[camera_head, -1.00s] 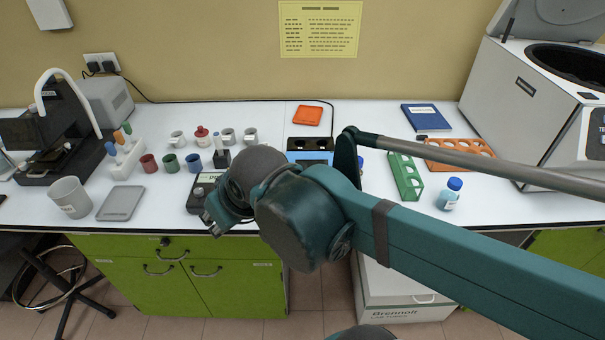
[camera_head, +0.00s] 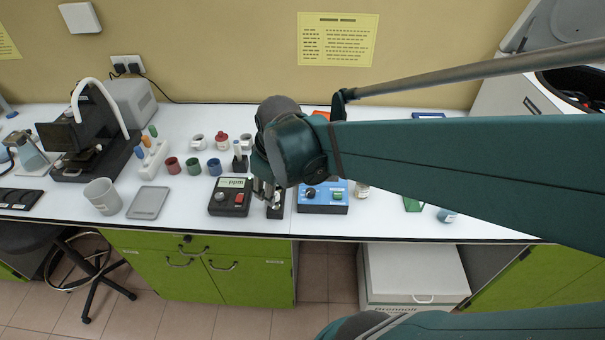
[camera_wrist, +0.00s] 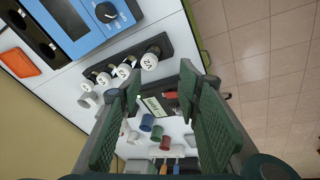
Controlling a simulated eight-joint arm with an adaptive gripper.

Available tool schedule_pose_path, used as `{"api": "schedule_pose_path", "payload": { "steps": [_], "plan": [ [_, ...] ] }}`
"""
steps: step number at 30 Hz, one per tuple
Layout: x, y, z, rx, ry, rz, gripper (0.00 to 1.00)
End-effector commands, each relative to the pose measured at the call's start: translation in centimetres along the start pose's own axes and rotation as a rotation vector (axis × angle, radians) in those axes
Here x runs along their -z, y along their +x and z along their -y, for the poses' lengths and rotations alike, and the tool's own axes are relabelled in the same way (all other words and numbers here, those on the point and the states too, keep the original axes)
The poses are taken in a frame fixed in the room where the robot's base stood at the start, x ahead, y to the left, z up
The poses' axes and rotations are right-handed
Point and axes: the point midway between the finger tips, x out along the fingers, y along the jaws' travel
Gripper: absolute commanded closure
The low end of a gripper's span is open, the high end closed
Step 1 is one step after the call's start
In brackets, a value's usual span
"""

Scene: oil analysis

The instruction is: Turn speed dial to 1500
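The blue device (camera_head: 323,208) stands near the table's front edge in the head view, partly covered by my arm. Its black dial (camera_head: 311,192) is on the top face. In the wrist view the blue device (camera_wrist: 86,36) is at the upper left, with the dial (camera_wrist: 106,13) near the top edge. I cannot read its setting. My gripper (camera_wrist: 160,82) is open and empty, its fingers apart, and not around the dial. In the head view my gripper (camera_head: 268,193) hangs just left of the blue device, over a black valve strip.
The black valve strip (camera_head: 276,211) carries white knobs, with V2 (camera_wrist: 151,58) readable in the wrist view. A black box with a ppm label and red switch (camera_head: 230,210) is to its left. Small coloured cups, a grey tray (camera_head: 148,203) and a beaker (camera_head: 102,196) stand farther left.

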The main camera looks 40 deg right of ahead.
Motion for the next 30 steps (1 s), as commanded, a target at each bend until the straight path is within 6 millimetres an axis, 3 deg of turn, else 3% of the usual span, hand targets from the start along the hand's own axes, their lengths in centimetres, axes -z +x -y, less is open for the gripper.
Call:
{"api": "schedule_pose_path", "payload": {
  "steps": [19, 30],
  "plan": [
    [-3.3, -0.4, -8.0, 0.115, -0.201, 0.169, 0.66],
    [-5.8, 0.0, -10.8, 0.195, -0.293, 0.220, 0.66]
  ]
}}
